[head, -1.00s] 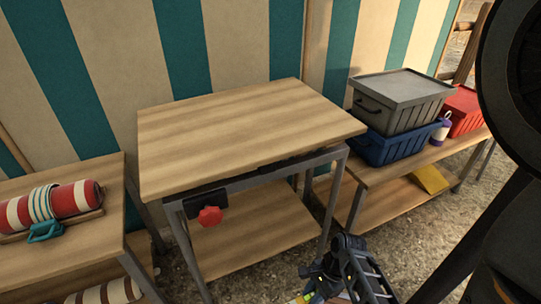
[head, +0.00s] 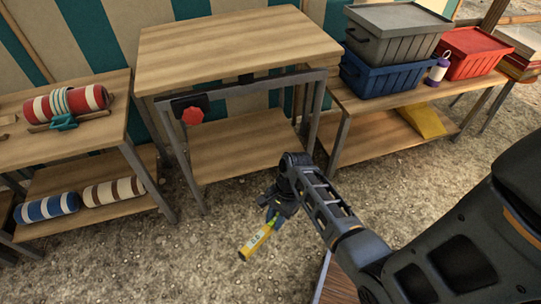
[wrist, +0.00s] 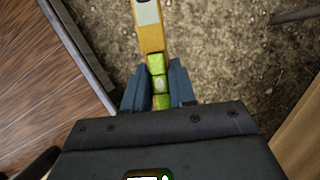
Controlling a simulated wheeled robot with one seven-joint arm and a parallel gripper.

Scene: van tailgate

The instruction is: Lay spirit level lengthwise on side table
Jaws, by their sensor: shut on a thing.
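The spirit level (head: 256,242) is a yellow bar with a green section, hanging out from my gripper (head: 273,214) over the gravel. In the wrist view my gripper (wrist: 160,92) is shut on the green section of the level (wrist: 150,32), and the yellow end points away from the jaws. The part of the level behind the jaws is hidden. A table with a bare, light wooden top (head: 235,48) stands beyond my gripper, higher than the benches beside it. The level is in front of this table and apart from it.
A red knob (head: 192,116) sits under the table's front edge. The left bench (head: 95,136) holds a striped roll (head: 68,103). The right bench (head: 375,103) holds grey (head: 398,38) and red (head: 472,52) bins. Dark planks (wrist: 40,80) lie left in the wrist view.

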